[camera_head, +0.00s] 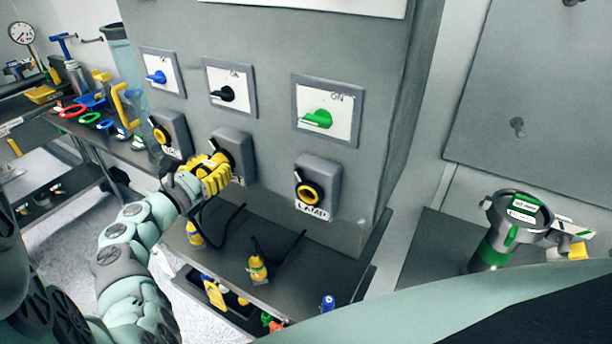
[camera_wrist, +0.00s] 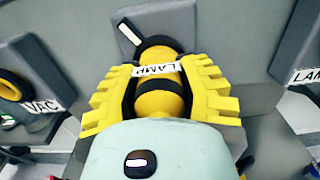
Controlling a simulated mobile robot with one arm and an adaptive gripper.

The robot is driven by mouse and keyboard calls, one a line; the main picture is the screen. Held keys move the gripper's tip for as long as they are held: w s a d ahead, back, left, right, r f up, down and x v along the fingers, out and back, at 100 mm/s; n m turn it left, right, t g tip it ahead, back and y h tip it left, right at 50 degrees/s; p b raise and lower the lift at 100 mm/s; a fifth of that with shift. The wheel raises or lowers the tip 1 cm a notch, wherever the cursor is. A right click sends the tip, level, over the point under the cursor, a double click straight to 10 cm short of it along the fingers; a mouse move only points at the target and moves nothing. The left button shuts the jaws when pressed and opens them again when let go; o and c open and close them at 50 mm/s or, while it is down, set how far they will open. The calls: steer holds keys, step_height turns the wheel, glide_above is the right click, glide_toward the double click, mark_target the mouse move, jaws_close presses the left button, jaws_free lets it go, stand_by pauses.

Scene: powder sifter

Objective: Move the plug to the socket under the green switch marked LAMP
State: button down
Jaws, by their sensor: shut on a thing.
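The green switch (camera_head: 318,119) is on the right of the grey cabinet front. Below it is the socket marked LAMP (camera_head: 318,177), with an empty yellow ring; part of this socket's housing shows at the right edge of the wrist view (camera_wrist: 303,104). My gripper (camera_head: 214,174) is at the middle socket (camera_head: 233,143), under the black switch (camera_head: 226,94). Its yellow fingers are shut on both sides of the yellow plug (camera_wrist: 158,101), which has a black band and a LAMP tag. The plug's front meets the middle socket; how deep it sits is hidden.
The left socket (camera_head: 170,133), marked VAC, is under the blue switch (camera_head: 157,77). Yellow plugs (camera_head: 258,269) with black cables are on the shelf below. A metal container (camera_head: 497,247) stands at right. The panel between middle and LAMP sockets is clear.

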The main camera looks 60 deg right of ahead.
steer(key=shift+s+r, duration=0.15)
steer(key=a+b, duration=0.2)
steer(key=a, duration=0.3)
steer(key=shift+s+a, duration=0.1)
steer(key=shift+a, duration=0.25)
stand_by(0.9)
